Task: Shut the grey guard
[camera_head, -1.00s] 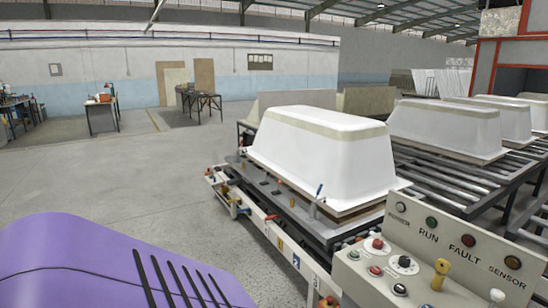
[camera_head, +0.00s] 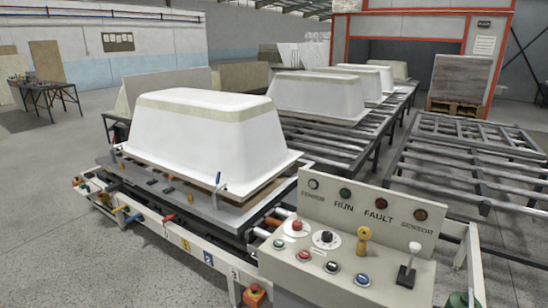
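I cannot make out a grey guard for certain in the head view. A control panel (camera_head: 345,262) stands at the front right, with a sloped upper face of lamps labelled RUN, FAULT and SENSOR. Its lower face has several push buttons, a black rotary knob (camera_head: 325,238), a yellow key-like handle (camera_head: 363,240) and a white-topped lever (camera_head: 408,262). Neither of my grippers is in view.
A white bathtub shell (camera_head: 200,130) lies upside down on a grey clamping table (camera_head: 180,197) left of the panel. More shells (camera_head: 318,95) stand on roller conveyors (camera_head: 330,140) behind. An empty rack (camera_head: 470,165) stands right. Open floor (camera_head: 50,250) lies left.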

